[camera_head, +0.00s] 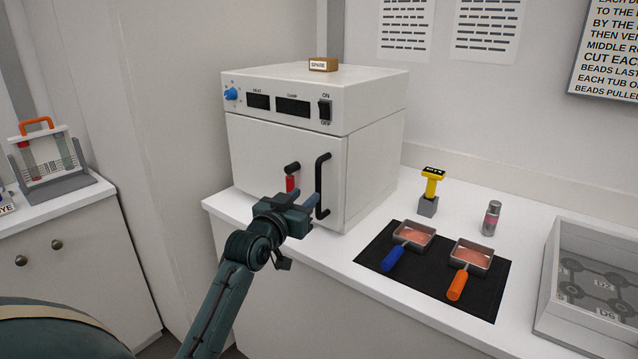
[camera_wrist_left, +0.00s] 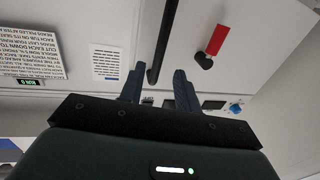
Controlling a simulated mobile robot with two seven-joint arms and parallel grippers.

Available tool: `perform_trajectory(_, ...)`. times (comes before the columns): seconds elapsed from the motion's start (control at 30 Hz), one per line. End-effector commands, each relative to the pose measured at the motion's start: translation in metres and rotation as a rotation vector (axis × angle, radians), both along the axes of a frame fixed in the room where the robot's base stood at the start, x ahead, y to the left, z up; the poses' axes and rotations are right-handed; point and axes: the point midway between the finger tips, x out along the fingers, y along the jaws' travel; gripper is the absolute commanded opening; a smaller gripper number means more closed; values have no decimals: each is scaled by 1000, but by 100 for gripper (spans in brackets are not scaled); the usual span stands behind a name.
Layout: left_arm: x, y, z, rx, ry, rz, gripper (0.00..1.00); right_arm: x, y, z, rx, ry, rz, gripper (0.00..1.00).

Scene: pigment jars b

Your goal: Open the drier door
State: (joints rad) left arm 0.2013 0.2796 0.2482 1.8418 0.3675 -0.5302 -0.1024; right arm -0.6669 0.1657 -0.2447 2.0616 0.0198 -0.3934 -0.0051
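The drier (camera_head: 370,120) is a white box on the counter with a control panel on top. Its door (camera_head: 255,160) is shut. The door carries a black vertical bar handle (camera_head: 321,186) and, left of it, a black lever with a red part (camera_head: 290,182). My left gripper (camera_head: 307,208) is in front of the door by the handle's lower part. In the left wrist view the fingers (camera_wrist_left: 158,82) are apart, with the black handle (camera_wrist_left: 162,45) showing between them; contact cannot be told. The red part (camera_wrist_left: 217,41) shows beside it. My right gripper is not in view.
Right of the drier, a black mat (camera_head: 375,250) holds two small pans with blue and orange handles. A yellow device (camera_head: 432,184), a small jar (camera_head: 491,218) and a grey tray (camera_head: 545,290) stand nearby. A "SPARE" block (camera_head: 323,65) sits on the drier.

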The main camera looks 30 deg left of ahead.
Motion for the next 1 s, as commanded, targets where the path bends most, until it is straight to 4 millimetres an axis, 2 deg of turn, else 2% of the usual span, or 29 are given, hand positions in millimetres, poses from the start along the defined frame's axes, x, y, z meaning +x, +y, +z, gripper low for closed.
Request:
perform_trajectory(0.03,12,1,2,-2,-2,0,33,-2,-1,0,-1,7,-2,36)
perform_trajectory(0.2,43,5,2,-1,-1,0,33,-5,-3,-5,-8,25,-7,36)
perform_trajectory(0.4,68,8,0,-1,0,0,33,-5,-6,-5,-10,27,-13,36)
perform_trajectory(0.6,78,9,0,1,0,-1,33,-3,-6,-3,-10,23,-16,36)
perform_trajectory(0.87,79,9,0,1,0,-1,33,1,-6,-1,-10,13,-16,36)
perform_trajectory(1.0,78,9,0,1,0,0,22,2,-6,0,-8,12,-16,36)
